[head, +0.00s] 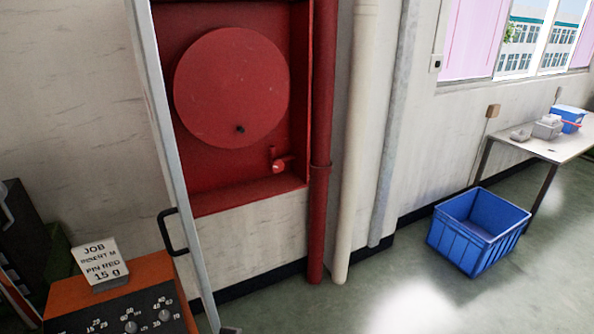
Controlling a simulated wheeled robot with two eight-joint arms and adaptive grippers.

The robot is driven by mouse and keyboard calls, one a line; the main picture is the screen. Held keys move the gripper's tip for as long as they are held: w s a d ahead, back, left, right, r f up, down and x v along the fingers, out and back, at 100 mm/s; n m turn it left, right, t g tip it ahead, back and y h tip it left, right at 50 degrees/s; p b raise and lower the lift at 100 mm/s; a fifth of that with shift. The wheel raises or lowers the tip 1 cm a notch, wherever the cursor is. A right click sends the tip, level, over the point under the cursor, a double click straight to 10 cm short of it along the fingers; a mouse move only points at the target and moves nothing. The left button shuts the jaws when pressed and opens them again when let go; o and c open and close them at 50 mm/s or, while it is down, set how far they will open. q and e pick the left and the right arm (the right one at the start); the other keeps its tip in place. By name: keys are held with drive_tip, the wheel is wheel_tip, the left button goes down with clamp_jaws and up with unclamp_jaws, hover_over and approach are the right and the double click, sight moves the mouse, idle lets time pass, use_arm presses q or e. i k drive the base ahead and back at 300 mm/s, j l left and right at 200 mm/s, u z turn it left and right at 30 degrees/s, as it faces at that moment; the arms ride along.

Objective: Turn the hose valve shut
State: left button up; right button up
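The hose valve (279,165) is a small red fitting with a lever at the lower right inside the red hose cabinet (245,197). A round red hose reel (230,85) with a dark knob fills the cabinet above and left of it. The cabinet door (172,140) stands open on the left, seen nearly edge-on, with a black handle (172,232). The valve is too small to tell how far it is turned. Neither of my grippers shows in the head view.
A red pipe (319,200) and a pale pipe (357,150) run down the wall right of the cabinet. An orange unit with dials (120,300) and a job card (100,262) stands at lower left. A blue crate (478,230) sits on the floor beside a table (555,147).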

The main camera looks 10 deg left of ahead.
sight(277, 166)
drive_tip(key=i+l, duration=0.1)
drive_tip(key=i, duration=0.3)
drive_tip(key=i+l, duration=0.1)
drive_tip(key=i, duration=0.25)
drive_tip(key=i+j, duration=0.2)
drive_tip(key=i, duration=0.3)
drive_tip(key=i+j+u, duration=0.1)
drive_tip(key=i, duration=0.35)
drive_tip(key=j, duration=0.1)
